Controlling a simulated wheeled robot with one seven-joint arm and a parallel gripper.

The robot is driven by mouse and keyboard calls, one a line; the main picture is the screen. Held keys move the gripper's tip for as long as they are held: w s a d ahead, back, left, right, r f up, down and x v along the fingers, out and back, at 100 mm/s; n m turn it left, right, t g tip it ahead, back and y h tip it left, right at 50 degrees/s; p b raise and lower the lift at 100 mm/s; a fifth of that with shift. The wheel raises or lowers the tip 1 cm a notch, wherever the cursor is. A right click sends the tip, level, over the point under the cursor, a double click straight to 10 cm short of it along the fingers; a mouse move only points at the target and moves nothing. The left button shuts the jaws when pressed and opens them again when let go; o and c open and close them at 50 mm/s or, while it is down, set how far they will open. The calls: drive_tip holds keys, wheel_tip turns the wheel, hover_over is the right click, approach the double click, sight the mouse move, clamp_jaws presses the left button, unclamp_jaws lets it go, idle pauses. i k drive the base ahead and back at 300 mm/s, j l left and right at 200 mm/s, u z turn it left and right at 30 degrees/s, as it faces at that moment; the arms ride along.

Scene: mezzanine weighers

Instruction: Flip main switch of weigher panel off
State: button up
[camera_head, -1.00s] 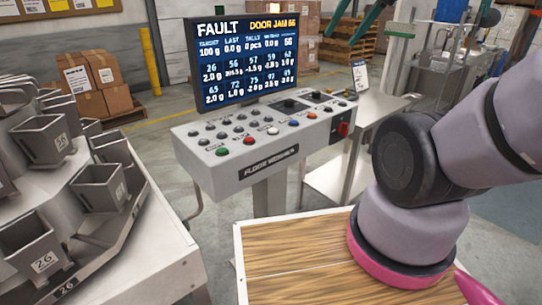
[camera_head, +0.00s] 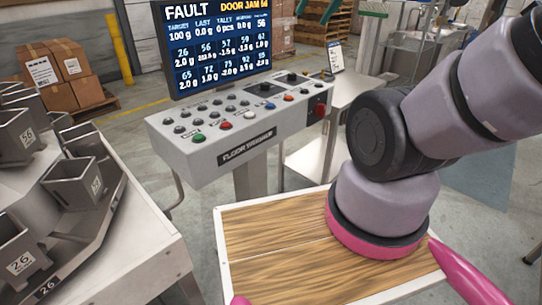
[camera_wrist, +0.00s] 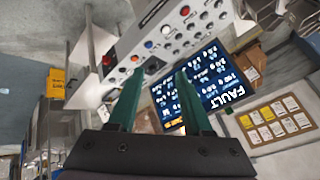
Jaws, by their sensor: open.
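The grey weigher panel (camera_head: 225,130) stands on a post ahead of me, with buttons in several colours. A red knob on a dark plate (camera_head: 320,108), which looks like the main switch, is at its right end. A red knob also shows at the left of the wrist view (camera_wrist: 107,61); its exact setting is too small to tell. My gripper (camera_wrist: 158,78) is open and empty, its two green fingers pointing towards the panel and screen, apart from the knob. In the head view only green finger parts show at the top edge.
A screen (camera_head: 215,45) reading FAULT, DOOR JAM stands above the panel. Metal weigher buckets (camera_head: 75,180) are at the left. A steel table (camera_head: 350,95) with a small sign stands right behind the panel. Cardboard boxes (camera_head: 60,75) and a yellow post (camera_head: 119,48) are behind.

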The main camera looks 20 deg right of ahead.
sight(320, 110)
drive_tip(key=i+l+z, duration=0.1)
drive_tip(key=i+l, duration=0.25)
drive_tip(key=l, duration=0.2)
drive_tip(key=i+l+z, duration=0.1)
drive_tip(key=i+l, duration=0.3)
drive_tip(key=l, duration=0.1)
